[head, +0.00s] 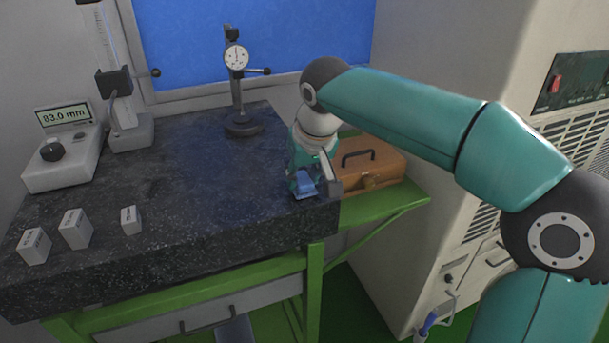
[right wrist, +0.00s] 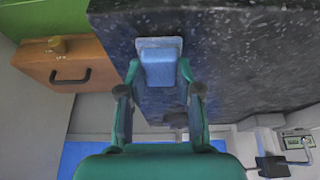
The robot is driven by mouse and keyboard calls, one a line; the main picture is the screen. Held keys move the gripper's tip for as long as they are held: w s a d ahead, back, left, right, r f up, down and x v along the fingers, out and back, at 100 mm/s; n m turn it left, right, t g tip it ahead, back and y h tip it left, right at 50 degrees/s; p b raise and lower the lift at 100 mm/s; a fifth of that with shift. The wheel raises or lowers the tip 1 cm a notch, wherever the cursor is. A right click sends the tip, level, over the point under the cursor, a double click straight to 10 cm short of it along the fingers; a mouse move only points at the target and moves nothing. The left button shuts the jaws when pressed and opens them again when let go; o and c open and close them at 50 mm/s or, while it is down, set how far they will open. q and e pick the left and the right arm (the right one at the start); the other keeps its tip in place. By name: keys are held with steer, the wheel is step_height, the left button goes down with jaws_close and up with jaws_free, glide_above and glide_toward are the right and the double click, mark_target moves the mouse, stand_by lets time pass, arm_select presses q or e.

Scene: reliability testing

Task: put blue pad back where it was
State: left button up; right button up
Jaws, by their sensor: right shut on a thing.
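The blue pad (head: 306,194) is at the right front corner of the dark speckled granite slab (head: 190,190). My right gripper (head: 316,187) reaches down over that corner. In the right wrist view the blue pad (right wrist: 158,66) lies between the two fingertips of my right gripper (right wrist: 159,76), which is shut on it. The pad has a wider, paler edge at its far end. I cannot tell whether its underside touches the slab. My left gripper is not in view.
A dial gauge stand (head: 242,128) stands at the back of the slab. Small white blocks (head: 76,229) sit at the left, near a digital height gauge (head: 64,157). An orange-brown case (head: 385,170) is on the green shelf right of the slab. The slab's middle is clear.

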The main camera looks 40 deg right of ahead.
steer(key=shift+f, duration=0.1)
steer(key=o, duration=1.1)
steer(key=shift+r, duration=0.25)
steer(key=p+v, duration=0.1)
steer(key=v, duration=1)
steer(key=shift+s+r, duration=0.3)
steer(key=shift+r, duration=0.05)
